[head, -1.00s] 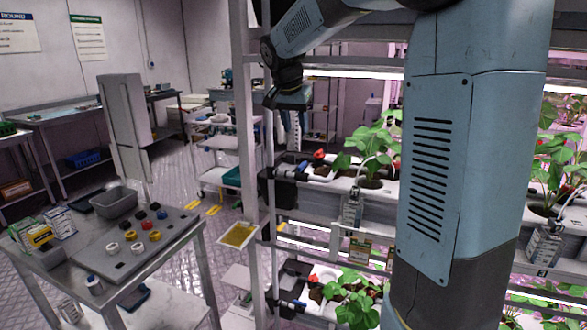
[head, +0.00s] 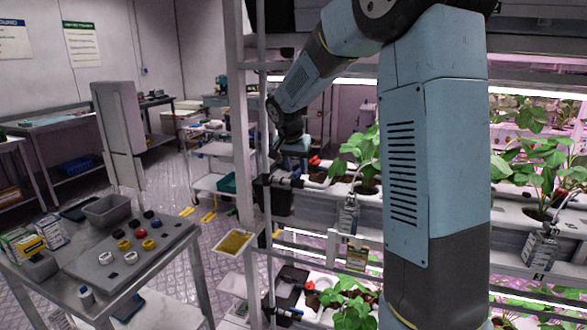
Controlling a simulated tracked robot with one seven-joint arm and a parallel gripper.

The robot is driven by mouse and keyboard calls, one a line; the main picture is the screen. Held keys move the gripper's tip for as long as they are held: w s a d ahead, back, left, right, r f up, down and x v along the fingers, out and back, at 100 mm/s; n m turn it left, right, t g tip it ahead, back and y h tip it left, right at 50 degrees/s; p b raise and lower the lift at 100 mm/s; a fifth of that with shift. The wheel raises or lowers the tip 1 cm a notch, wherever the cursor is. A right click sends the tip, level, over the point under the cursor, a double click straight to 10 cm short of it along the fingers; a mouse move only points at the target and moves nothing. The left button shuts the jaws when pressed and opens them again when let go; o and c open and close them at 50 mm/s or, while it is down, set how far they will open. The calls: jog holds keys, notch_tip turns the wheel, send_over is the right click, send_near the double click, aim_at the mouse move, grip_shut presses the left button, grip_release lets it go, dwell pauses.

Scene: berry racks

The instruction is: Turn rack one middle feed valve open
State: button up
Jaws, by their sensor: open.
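Rack one's middle tier (head: 365,205) is a white trough with green plants. At its left end is a dark pipe fitting with a blue ring (head: 296,183), where the feed line joins. It is small and partly dark, so I cannot tell which part is the valve handle or how it is turned. A small red spot (head: 314,161) shows just beyond it, either a berry or a handle. My gripper (head: 298,164) points down just above this fitting, close to the rack's left post. It is open. Its fingertips are small and dim, and contact cannot be made out.
The rack's upright post (head: 240,150) stands left of my gripper. A similar blue-ringed fitting (head: 297,313) is on the lower tier. A yellow card (head: 235,242) hangs by the post. A table (head: 165,265) with caps and a grey bin (head: 107,210) stands left.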

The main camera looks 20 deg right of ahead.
jog(key=shift+w+d+f, duration=0.1)
jog(key=shift+f, duration=0.3)
